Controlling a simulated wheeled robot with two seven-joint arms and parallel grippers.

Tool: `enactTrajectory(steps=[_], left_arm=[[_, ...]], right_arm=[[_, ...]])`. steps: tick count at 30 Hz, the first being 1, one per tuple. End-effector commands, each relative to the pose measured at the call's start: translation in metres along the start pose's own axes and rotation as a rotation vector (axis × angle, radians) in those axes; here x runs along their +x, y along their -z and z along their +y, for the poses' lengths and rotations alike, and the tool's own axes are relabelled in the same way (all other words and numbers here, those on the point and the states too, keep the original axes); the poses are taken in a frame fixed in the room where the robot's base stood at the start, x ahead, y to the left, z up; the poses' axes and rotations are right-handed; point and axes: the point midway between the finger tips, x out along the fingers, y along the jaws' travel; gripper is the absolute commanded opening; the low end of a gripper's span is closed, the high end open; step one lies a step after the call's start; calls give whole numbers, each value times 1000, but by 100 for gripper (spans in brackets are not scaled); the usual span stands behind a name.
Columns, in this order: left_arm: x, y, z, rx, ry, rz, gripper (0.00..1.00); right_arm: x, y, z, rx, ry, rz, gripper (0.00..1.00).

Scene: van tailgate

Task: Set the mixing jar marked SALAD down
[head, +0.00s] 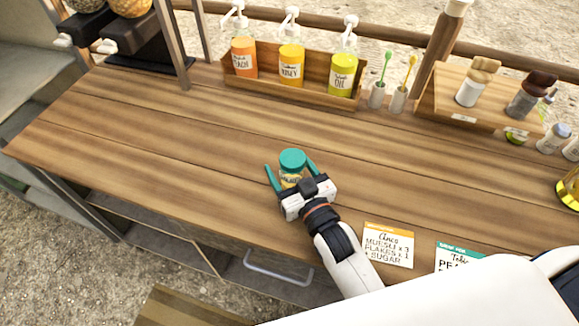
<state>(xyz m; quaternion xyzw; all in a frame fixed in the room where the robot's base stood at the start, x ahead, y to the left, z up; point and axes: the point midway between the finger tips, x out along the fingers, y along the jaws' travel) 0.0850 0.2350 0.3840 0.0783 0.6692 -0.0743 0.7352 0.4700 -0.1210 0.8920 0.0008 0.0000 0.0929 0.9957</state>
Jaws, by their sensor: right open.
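My right gripper (291,172) is open, with one teal finger on each side of the jar. The gripper's body hides the lower front of the jar. I cannot tell whether the fingers touch it. My left gripper is not in view.
A wooden rack (265,85) with several pump bottles stands at the back. Two small cups with spoons stand beside it. A wooden stand (440,100) with shakers is at the back right. An order card (388,245) lies right of my gripper. The table's left is clear.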

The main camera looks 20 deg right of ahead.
Motion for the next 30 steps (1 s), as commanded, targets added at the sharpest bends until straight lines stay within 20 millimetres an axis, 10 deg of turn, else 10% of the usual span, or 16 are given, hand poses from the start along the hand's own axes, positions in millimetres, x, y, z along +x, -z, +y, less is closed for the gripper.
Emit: enactTrajectory(steps=[8, 21, 30], left_arm=[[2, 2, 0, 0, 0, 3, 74], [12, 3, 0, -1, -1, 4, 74], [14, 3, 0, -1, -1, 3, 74]], right_arm=[[-17, -1, 0, 1, 0, 3, 71], [-105, -1, 0, 1, 0, 4, 71], [-120, -3, 0, 0, 0, 0, 71]])
